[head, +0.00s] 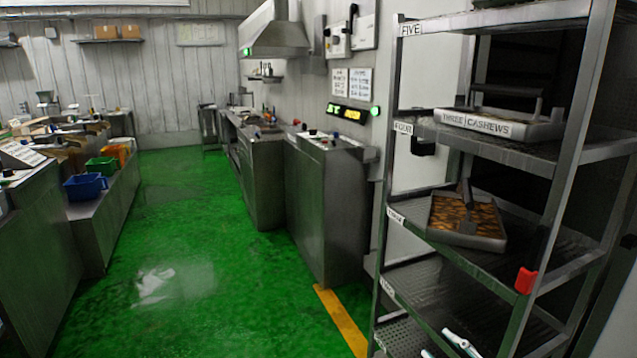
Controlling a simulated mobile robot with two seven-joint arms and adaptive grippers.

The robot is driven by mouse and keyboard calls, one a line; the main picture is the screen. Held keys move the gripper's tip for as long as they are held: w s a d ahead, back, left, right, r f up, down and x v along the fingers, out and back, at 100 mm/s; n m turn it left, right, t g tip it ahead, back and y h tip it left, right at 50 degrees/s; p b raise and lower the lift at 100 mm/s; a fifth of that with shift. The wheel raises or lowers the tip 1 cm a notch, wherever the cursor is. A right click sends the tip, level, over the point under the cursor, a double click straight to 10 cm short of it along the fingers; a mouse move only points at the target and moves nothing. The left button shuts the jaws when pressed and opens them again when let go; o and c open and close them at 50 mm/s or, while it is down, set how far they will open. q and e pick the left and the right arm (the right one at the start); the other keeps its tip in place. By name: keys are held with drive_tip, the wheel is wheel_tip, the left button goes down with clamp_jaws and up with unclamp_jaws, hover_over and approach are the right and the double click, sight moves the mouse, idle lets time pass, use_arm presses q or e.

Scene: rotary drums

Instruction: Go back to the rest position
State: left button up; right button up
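My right gripper (444,347) shows only in part at the bottom edge of the head view, in front of the lower shelves of the rack. Two pale fingertips show apart with nothing visible between them; the rest is cut off by the frame. My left gripper is not in view.
A metal rack (580,150) stands close on the right, with a tray labelled THREE CASHEWS (500,124) and a tray of brown pieces (466,222). Steel cabinets (325,215) stand beyond it. The green floor (190,240) is open; a bench with blue (85,187) and green bins (101,166) lines the left.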

drive_tip(key=s+d+f+m+g+h, duration=0.1)
drive_tip(key=s+d+f+g+h, duration=0.25)
drive_tip(key=s+d+f, duration=0.4)
drive_tip(key=s+d+f+m+g+h, duration=0.25)
drive_tip(key=s+d+f+g, duration=0.2)
drive_tip(key=s+f, duration=0.55)
drive_tip(key=a+f+m+t+y, duration=0.1)
drive_tip(key=a+f+t+y, duration=0.1)
drive_tip(key=a+f, duration=0.3)
drive_tip(key=a+f+m+t+y, duration=0.1)
drive_tip(key=a+f+y, duration=0.3)
drive_tip(key=a, duration=0.6)
drive_tip(key=shift+w+a+f+t+y, duration=0.2)
drive_tip(key=shift+a+f+t+y, duration=0.2)
drive_tip(key=shift+f+t, duration=0.45)
drive_tip(key=shift+f, duration=0.1)
